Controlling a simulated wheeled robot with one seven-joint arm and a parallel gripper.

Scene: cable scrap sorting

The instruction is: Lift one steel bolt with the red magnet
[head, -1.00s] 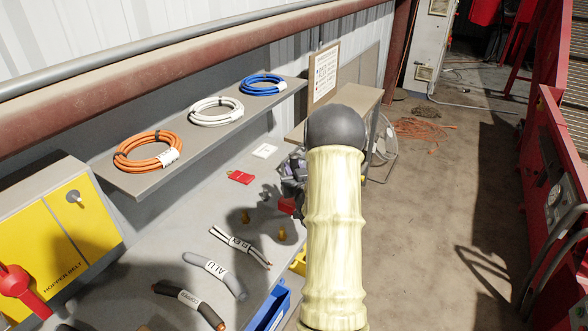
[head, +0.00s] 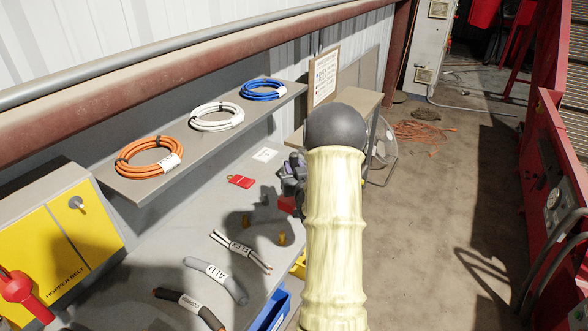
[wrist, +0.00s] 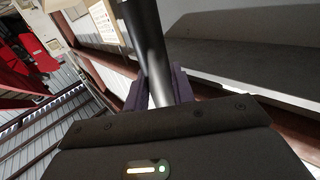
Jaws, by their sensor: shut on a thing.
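My gripper (head: 290,172) is partly hidden behind my pale arm link in the head view, above the bench. In the wrist view its fingers (wrist: 160,92) are shut around a dark, smooth round handle (wrist: 151,50). A red block (head: 287,203) shows just below the gripper in the head view; it appears to be the red magnet's head on that handle. Its underside is not clear, and I cannot see a bolt on it. Two small brass-coloured upright pieces (head: 282,238) stand on the bench; I cannot tell whether they are bolts.
Three cable pieces, marked FLEX (head: 238,248), ALU (head: 214,276) and COPPER (head: 187,304), lie on the grey bench. A red tag (head: 241,181) lies behind. A blue bin (head: 271,310) stands at the front edge.

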